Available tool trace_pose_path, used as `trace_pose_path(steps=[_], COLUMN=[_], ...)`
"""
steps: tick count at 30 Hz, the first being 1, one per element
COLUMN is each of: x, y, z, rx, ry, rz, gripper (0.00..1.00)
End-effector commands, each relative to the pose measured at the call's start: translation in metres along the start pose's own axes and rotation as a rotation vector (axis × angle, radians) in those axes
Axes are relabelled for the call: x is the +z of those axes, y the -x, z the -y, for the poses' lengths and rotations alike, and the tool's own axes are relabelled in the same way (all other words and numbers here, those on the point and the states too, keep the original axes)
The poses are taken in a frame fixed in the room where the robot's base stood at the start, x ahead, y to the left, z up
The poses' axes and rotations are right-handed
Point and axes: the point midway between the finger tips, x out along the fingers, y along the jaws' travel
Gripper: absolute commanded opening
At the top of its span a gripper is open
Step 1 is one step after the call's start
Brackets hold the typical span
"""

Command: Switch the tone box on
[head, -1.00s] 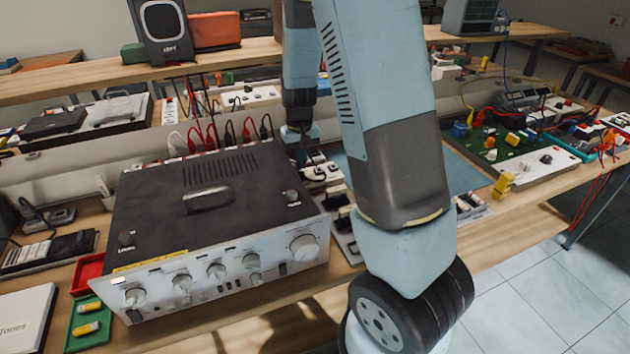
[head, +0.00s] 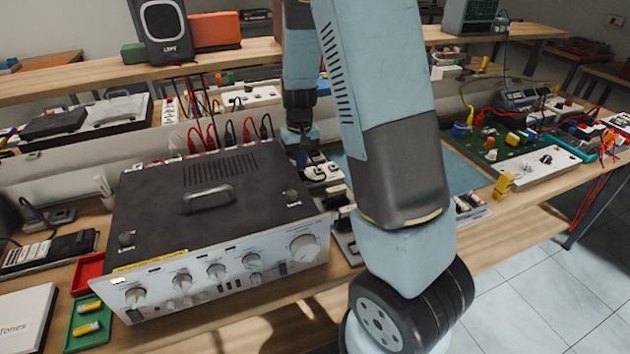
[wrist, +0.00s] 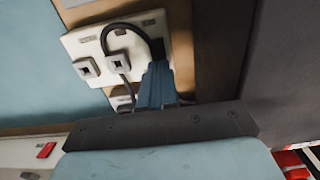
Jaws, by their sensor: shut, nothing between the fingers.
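The tone box seems to be the black-topped box (head: 205,200) with a handle and a silver front panel with several knobs, at the left of the head view. Several red and dark plugs stand along its back edge. My gripper (wrist: 158,68) is shut and empty, with its blue fingers over a white socket plate (wrist: 90,45) in the wrist view. Two square grey parts and a looped dark cable are on that plate, left of the fingers. Whether the fingertips touch anything cannot be told. In the head view my arm reaches behind the box's right rear corner, and the fingertips are hard to make out.
Red and green trays (head: 88,322) lie left of the box, with a white box (head: 25,318) beside them. A green circuit board (head: 490,148) with parts and wires is at the right. A speaker (head: 163,28) stands on the rear shelf. A blue mat shows behind my arm.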

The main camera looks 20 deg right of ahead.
Motion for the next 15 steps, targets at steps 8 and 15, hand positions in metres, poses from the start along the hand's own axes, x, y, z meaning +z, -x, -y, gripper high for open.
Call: trace_pose_path(steps=[8, 15], x=[0.0, 0.0], y=[-0.0036, -0.0067], z=[-0.0001, -0.0001], rx=[0.0, 0.0], ry=[0.0, 0.0], rz=[0.0, 0.0], gripper=[0.0, 0.0])
